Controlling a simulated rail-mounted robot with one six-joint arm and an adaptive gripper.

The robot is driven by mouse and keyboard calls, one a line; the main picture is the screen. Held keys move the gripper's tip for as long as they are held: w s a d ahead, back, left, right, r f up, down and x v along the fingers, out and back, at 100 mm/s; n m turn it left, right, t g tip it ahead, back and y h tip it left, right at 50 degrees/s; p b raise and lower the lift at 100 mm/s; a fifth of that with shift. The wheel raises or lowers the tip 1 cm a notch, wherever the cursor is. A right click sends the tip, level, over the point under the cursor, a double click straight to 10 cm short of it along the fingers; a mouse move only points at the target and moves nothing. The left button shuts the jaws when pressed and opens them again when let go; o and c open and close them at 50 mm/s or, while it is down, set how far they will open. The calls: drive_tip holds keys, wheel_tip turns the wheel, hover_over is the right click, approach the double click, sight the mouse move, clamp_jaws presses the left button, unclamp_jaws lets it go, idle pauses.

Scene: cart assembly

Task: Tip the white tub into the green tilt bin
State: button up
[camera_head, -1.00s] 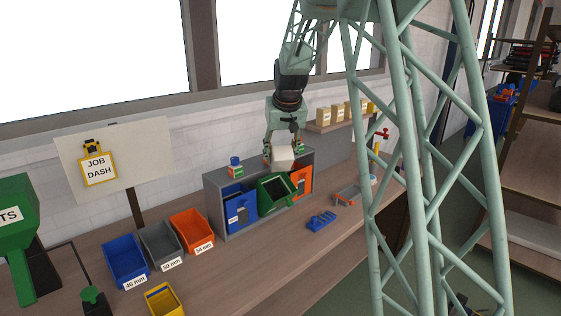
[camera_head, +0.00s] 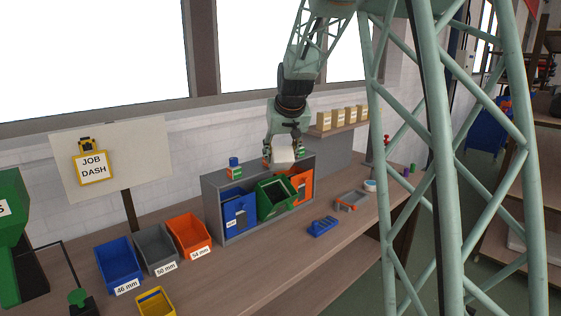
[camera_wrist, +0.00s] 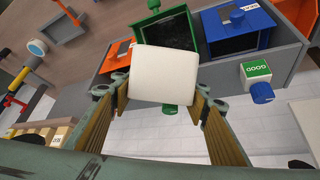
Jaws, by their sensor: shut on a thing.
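The white tub (camera_head: 284,156) is held by my gripper (camera_head: 283,148) above the back of the grey bin cabinet. In the wrist view the white tub (camera_wrist: 163,75) sits between the two fingers of my gripper (camera_wrist: 163,95), its blank face toward the camera; its opening and contents cannot be seen. The green tilt bin (camera_head: 276,196) is tipped forward and open, in the middle of the cabinet between a blue bin and an orange bin. In the wrist view the green tilt bin (camera_wrist: 165,31) lies just beyond the tub, which partly covers it.
The grey cabinet (camera_head: 213,209) also holds a blue bin (camera_head: 238,212) and an orange bin (camera_head: 301,184).

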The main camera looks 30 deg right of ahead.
drive_tip(key=shift+t+b, duration=0.4)
drive_tip(key=shift+b, duration=1)
drive_tip(key=shift+r+t+h, duration=0.3)
drive_tip(key=shift+t, duration=0.3)
drive_tip(key=shift+s+d+r+t+p, duration=0.1)
drive_tip(key=shift+d+t+p, duration=0.25)
drive_tip(key=shift+p, duration=0.35)
drive_tip(key=shift+a+r+t+p, duration=0.1)
drive_tip(key=shift+a+t+p, duration=0.25)
drive_tip(key=shift+a, duration=0.05)
drive_tip(key=shift+t+b, duration=0.3)
drive_tip(key=shift+b, duration=0.2)
drive_tip(key=shift+t+h+b, duration=0.4)
drive_tip(key=shift+b, duration=0.15)
drive_tip(key=shift+r+t+h, duration=0.4)
drive_tip(key=shift+r+t, duration=0.15)
drive_tip(key=shift+t, duration=0.75)
drive_tip(key=shift+c, duration=0.4)
